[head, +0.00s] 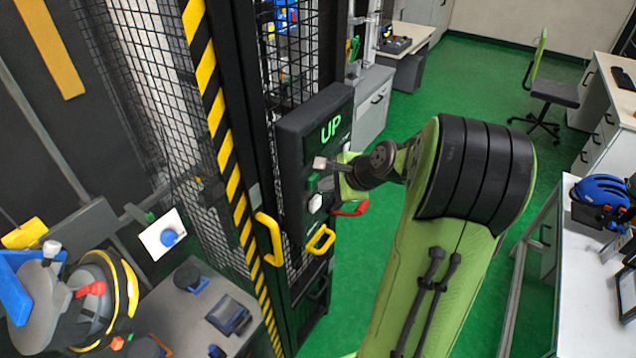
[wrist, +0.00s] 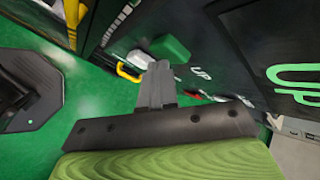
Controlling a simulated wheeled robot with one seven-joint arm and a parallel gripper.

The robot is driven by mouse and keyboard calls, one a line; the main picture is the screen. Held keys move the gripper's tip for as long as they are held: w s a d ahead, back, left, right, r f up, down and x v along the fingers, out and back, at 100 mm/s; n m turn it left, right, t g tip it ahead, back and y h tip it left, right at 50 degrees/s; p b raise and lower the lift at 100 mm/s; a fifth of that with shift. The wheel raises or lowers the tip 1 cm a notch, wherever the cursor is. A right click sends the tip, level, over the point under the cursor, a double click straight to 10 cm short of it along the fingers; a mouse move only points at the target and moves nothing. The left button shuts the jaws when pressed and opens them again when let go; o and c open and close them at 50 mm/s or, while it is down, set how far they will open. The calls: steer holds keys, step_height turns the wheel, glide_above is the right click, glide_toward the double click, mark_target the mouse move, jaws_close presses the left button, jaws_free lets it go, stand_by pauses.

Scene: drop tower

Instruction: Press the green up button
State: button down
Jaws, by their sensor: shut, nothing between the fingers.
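The green up button (head: 312,182) is on the front of a black control box (head: 305,130) marked UP in green. It shows in the wrist view as a green block (wrist: 172,48) on the dark panel face. My gripper (head: 326,184) is at the panel face, beside the button. In the wrist view its fingers (wrist: 159,68) are together and empty, with the tips just below and left of the green button. I cannot tell whether they touch it. A white button (head: 315,203) sits below the green one and is partly behind the fingers in the wrist view (wrist: 139,60).
A mesh cage with a black-and-yellow striped post (head: 213,110) stands left. A cluttered grey bench (head: 185,320) is front left. Green floor (head: 455,75) is open behind my arm.

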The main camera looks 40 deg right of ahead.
stand_by(0.4)
steer(key=shift+s+d, duration=0.3)
steer(key=shift+s, duration=0.5)
steer(key=s, duration=0.1)
steer(key=s+d, duration=0.1)
steer(key=s, duration=0.1)
steer(key=s+p, duration=0.1)
steer(key=shift+s+d, duration=0.3)
steer(key=shift+s, duration=0.1)
